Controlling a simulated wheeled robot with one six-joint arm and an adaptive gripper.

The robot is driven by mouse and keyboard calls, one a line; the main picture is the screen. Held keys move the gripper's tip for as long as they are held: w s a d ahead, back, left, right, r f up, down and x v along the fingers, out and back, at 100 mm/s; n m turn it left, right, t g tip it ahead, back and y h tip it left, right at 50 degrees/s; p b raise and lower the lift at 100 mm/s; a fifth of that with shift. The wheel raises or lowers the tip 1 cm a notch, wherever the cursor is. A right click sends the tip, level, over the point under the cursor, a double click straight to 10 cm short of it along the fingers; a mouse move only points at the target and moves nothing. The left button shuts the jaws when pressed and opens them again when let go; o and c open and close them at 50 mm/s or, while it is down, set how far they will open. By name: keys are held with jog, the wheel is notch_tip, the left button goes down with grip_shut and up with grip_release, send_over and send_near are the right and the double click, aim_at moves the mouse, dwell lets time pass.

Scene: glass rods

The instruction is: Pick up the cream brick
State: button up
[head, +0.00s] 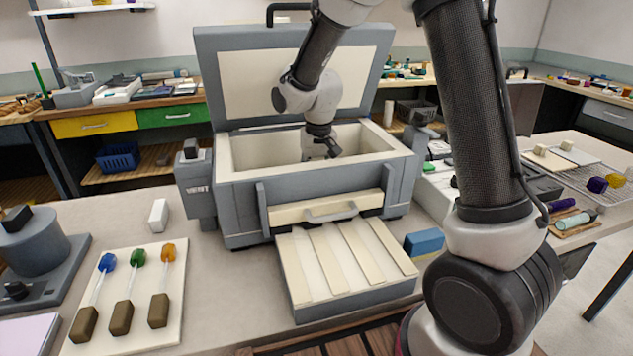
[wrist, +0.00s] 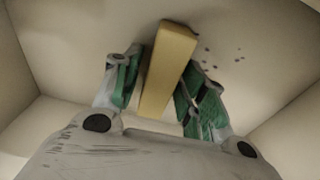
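The cream brick (wrist: 168,70) is a long yellowish block inside the pale-lined box, seen in the wrist view. My gripper (wrist: 162,62) has its green-padded fingers on either side of it, the left one with a narrow gap and the right one very close. The fingers look open around the brick rather than pressed on it. In the head view my gripper (head: 332,152) reaches down into the open grey box (head: 240,195). The brick is hidden there by the box's front wall.
The box walls stand close around my gripper, and its raised lid (head: 225,75) is behind my arm. A drawer with pale slats (head: 340,262) juts out in front. A blue block (head: 424,242) lies to its right, and a board with glass rods (head: 190,290) to its left.

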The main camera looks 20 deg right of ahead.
grip_shut()
notch_tip(320, 180, up, 10)
dwell(0.4)
notch_tip(320, 180, up, 8)
dwell(0.5)
jog(key=shift+s, duration=0.1)
jog(key=s, duration=1.5)
jog(key=shift+s, duration=0.4)
